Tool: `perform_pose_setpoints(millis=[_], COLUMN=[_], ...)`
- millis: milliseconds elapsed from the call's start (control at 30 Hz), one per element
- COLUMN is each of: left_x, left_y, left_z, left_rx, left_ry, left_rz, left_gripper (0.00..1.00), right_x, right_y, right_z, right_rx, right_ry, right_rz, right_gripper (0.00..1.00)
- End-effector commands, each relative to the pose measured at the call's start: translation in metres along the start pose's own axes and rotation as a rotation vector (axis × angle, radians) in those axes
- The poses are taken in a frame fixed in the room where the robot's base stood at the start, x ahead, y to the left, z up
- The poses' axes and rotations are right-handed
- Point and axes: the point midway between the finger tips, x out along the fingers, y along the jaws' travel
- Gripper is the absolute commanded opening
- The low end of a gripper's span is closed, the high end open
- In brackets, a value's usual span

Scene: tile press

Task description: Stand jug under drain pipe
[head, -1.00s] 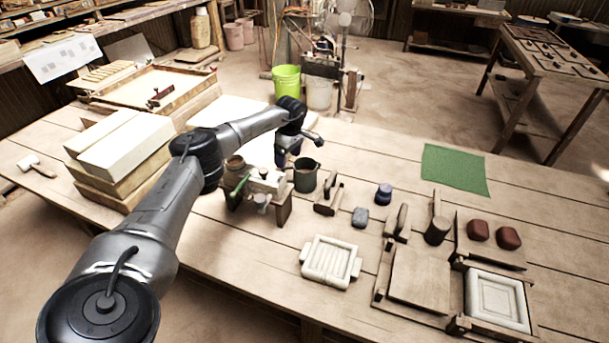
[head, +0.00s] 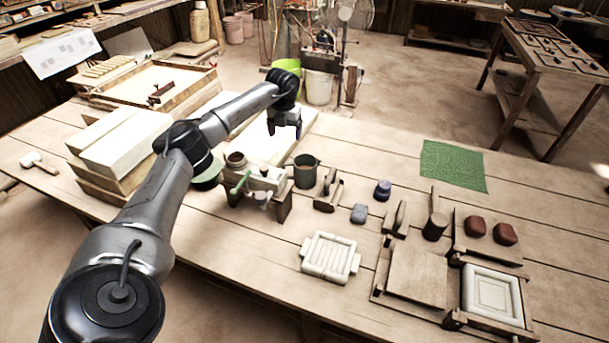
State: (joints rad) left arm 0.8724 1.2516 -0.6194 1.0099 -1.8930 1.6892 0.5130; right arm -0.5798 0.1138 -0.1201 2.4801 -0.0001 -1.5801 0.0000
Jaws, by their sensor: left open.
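A dark green-grey jug (head: 305,172) stands upright on the workbench, just right of a small wooden stand (head: 284,207). A pale fitting (head: 262,197) shows at the stand's front; I cannot tell for sure whether it is the drain pipe. The jug stands beside the stand, not beneath it. My left gripper (head: 285,131) is open and empty, pointing down above the pale board behind the jug, apart from it. My right gripper is not in view.
The stand carries a brown pot (head: 236,160) and a green-handled tool (head: 240,183). Wooden blocks, a blue-grey sponge (head: 359,213) and a white mould (head: 330,257) lie to the right. A green mat (head: 453,165) lies far right. Stacked slabs (head: 122,150) stand left.

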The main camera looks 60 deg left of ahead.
Motion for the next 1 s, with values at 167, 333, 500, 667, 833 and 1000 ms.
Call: perform_pose_setpoints(millis=[167, 333, 500, 667, 833, 1000], left_x=[0.000, 0.011, 0.041, 0.066, 0.082, 0.087], left_y=[0.000, 0.000, 0.000, 0.000, 0.000, 0.000], left_z=[0.000, -0.001, -0.001, -0.001, -0.001, 0.000], left_rx=[-0.189, -0.256, -0.261, -0.261, -0.259, -0.259], left_ry=[0.002, 0.004, 0.005, 0.004, 0.003, 0.002], left_rz=[0.001, 0.003, 0.003, 0.002, 0.001, 0.000], left_gripper=[0.80, 0.80, 0.80, 0.80, 0.80, 0.80], right_x=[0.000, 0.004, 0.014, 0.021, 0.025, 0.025], right_y=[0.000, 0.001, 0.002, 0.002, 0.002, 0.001], right_z=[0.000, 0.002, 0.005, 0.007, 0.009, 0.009], right_rx=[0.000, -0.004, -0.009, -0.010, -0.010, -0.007], right_ry=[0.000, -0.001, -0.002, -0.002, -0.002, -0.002], right_rz=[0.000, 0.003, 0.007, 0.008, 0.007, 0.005], right_gripper=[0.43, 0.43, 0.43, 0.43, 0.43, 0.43])
